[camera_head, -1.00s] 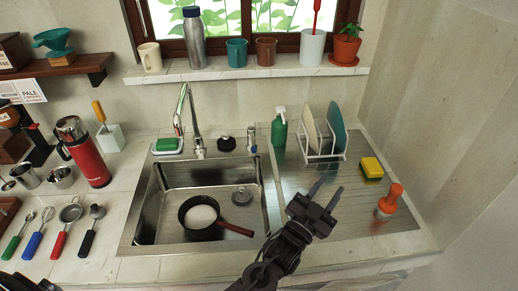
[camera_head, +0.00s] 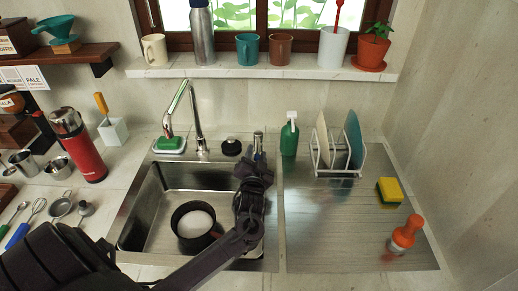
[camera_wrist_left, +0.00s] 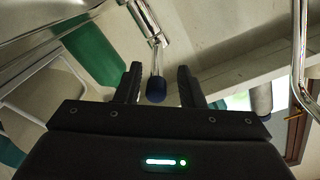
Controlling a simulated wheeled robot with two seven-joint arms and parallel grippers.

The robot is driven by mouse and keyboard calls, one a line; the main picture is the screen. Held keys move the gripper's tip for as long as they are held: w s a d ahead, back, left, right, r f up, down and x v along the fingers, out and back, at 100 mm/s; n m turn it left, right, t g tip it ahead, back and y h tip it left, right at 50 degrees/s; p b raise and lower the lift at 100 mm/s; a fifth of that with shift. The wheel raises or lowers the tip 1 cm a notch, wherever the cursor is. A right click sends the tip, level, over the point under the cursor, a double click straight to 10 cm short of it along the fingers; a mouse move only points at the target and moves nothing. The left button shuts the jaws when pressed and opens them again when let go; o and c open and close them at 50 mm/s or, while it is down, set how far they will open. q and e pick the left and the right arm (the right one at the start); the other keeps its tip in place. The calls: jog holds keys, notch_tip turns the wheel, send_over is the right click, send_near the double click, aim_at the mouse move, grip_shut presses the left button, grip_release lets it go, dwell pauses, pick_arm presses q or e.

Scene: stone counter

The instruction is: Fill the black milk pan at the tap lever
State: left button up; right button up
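The tap lever (camera_head: 258,139) stands upright behind the sink, right of the tap (camera_head: 197,140). My left gripper (camera_head: 256,164) is at the lever, covering its lower part in the head view. In the left wrist view, the lever's dark blue tip (camera_wrist_left: 157,90) lies between the two spread fingers of the left gripper (camera_wrist_left: 159,75), with gaps visible on both sides. My right gripper is not in view.
A green bottle (camera_head: 289,138) stands close right of the lever, and the plate rack (camera_head: 336,150) is beyond it. A sponge (camera_head: 389,191) and an orange-handled brush (camera_head: 405,238) are on the drainboard (camera_head: 320,225). Much of the drainboard is clear.

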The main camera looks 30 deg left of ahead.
aim_at(258, 146)
pick_arm(q)
jog(key=shift+x, duration=1.1)
jog(key=shift+w+f, duration=0.1)
jog(key=shift+w, duration=0.2)
jog(key=shift+c, duration=1)
jog(key=c, duration=0.5)
grip_shut()
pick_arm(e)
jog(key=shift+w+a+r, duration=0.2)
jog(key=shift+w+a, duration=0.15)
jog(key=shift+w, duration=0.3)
